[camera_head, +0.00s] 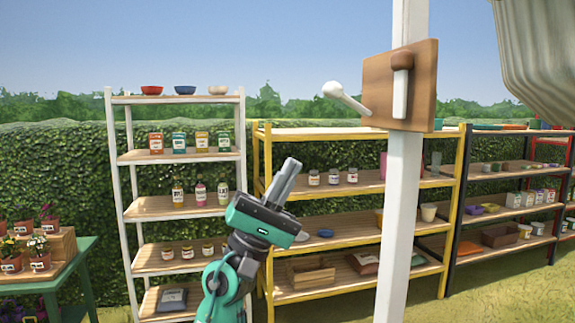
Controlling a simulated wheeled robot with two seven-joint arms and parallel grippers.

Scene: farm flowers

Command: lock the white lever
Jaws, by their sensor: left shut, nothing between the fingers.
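A white lever (345,98) with a rounded knob sticks out to the left and upward from a brown wooden board (379,82). The board is fixed to a white post (403,200). A second handle (401,84), with a brown top and a white lower shaft, hangs upright on the board's front. My left gripper (288,170) is shut and empty. It points up and to the right, below and left of the white lever, apart from it. My right gripper is not in view.
A white shelf (178,156) with bowls, boxes and bottles stands at left. A yellow-framed shelf (458,190) and a black-framed shelf stand behind the post. A green table (75,262) holds potted flowers. Open air surrounds the lever. Grey striped fabric (545,55) hangs at top right.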

